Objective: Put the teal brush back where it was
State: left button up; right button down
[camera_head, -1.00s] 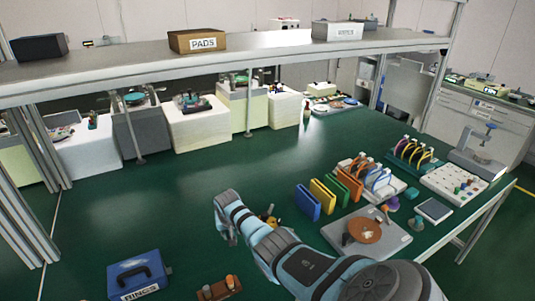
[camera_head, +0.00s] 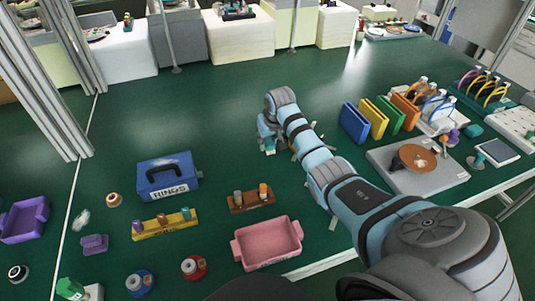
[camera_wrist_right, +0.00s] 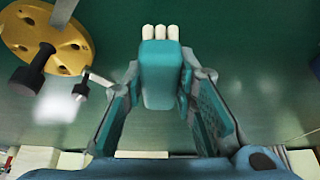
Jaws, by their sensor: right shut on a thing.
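The teal brush (camera_wrist_right: 161,75), a teal block with cream bristle tufts, sits between the fingers of my right gripper (camera_wrist_right: 163,98) in the right wrist view. The fingers are closed on its sides and the bristles point away from the palm. In the head view my right gripper (camera_head: 268,145) is over the green bench, right of the blue RINGS box (camera_head: 168,180). There the brush is mostly hidden by the gripper. A yellow disc (camera_wrist_right: 25,25) with holes and a dark knob lies left of the brush in the wrist view. My left gripper is not in view.
A pink tray (camera_head: 269,243), a wooden block with pegs (camera_head: 250,199) and a yellow peg rack (camera_head: 165,225) stand near the front. Several coloured plates (camera_head: 378,118) stand right of my arm, behind a grey plate (camera_head: 439,178). The green bench behind my gripper is clear.

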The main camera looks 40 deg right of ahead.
aim_at(268, 158)
notch_tip(268, 158, down, 4)
jog(key=shift+s+a+f+b, duration=0.1)
jog(key=shift+f+b, duration=0.15)
jog(key=shift+b, duration=0.4)
jog(key=shift+f, duration=0.1)
jog(key=shift+f, duration=0.1)
jog(key=c, duration=1.3)
grip_release()
